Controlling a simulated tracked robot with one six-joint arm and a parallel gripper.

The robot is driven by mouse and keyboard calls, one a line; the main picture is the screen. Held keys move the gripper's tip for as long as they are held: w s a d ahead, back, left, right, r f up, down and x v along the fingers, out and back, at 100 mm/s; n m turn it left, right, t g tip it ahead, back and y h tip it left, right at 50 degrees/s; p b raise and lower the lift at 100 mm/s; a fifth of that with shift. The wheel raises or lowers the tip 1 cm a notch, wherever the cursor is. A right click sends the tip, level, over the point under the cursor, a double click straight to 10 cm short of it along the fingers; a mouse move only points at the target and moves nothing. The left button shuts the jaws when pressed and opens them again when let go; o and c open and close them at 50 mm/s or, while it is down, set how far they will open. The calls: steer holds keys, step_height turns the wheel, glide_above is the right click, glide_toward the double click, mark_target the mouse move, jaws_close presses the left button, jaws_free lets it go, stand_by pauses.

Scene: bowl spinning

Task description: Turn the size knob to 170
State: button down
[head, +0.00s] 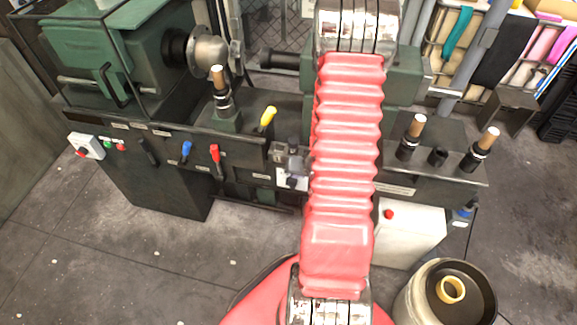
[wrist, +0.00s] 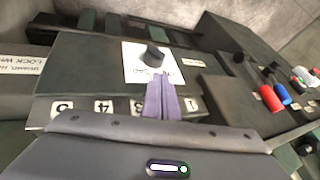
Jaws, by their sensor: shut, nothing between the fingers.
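A black knob (wrist: 153,56) stands on a white plate (wrist: 134,72) in the wrist view, on a dark machine panel. The print on the plate is too small to read, so its setting and whether it is the size knob cannot be told. In the head view a white plate with a dark knob (head: 292,182) shows just left of my red arm. My gripper (wrist: 164,80) is shut and empty, its purple-grey fingertips just below the knob in the wrist view. They overlap the plate's lower edge; whether they touch it cannot be told.
Upside-down number labels (wrist: 104,106) line the panel's near edge. Red (wrist: 271,98) and blue (wrist: 284,93) handles stick out at right in the wrist view. The head view shows a yellow lever (head: 268,117), a red lever (head: 215,153) and a bucket (head: 412,300).

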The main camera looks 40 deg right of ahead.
steer(key=a+r, duration=0.4)
steer(key=r, duration=0.4)
steer(key=shift+a+r, duration=0.25)
steer(key=shift+r, duration=0.05)
stand_by(0.6)
steer(key=s+d+n+g+h, duration=0.2)
steer(key=s+d+g, duration=0.1)
steer(key=s, duration=0.4)
step_height(320, 180, up, 5)
steer(key=s+a+n+g, duration=0.1)
steer(key=s+a+g, duration=0.1)
steer(key=a+r+n+t+y, duration=0.3)
steer(key=a+r+n, duration=0.3)
steer(key=a+r, duration=1.7)
steer(key=a+t, duration=0.1)
steer(key=a, duration=0.3)
steer(key=shift+r+n+t, duration=0.3)
